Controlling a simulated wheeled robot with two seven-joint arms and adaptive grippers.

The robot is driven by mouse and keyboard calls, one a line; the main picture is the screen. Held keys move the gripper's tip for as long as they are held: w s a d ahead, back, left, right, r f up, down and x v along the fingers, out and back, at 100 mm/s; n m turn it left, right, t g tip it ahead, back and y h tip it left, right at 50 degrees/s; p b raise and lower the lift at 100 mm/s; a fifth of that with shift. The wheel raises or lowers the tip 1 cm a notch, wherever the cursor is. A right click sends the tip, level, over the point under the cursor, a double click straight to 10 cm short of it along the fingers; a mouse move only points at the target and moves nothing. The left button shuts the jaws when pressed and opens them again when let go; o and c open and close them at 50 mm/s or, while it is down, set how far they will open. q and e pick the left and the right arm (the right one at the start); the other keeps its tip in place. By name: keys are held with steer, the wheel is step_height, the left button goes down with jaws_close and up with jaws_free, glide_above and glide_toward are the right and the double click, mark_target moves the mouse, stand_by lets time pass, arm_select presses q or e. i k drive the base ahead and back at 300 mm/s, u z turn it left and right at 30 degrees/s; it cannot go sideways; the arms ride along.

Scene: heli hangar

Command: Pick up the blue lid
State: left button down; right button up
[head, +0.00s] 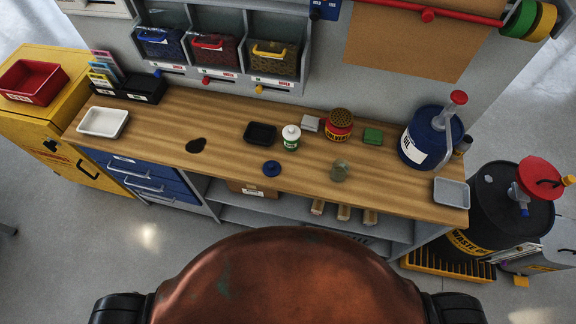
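The blue lid (271,168) is a small, dark blue round piece lying on the wooden workbench (230,165), close to its front edge. It is apart from the things around it. A small greenish glass jar (340,171) stands to its right. A white bottle with a green label (290,138) stands behind it, a little to the right. Neither of my grippers shows in the head view, so their state and distance from the lid cannot be seen.
A black tray (261,133), a red-and-yellow tin (339,125), a green block (373,136) and a blue oil drum (425,138) stand on the bench. A dark stain (196,145) lies left of the lid. A white tray (103,122) sits far left, a grey tray (452,192) right.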

mark_target(271, 168)
steer(key=z, duration=2.55)
steer(key=k, duration=1)
steer(key=u, duration=1.05)
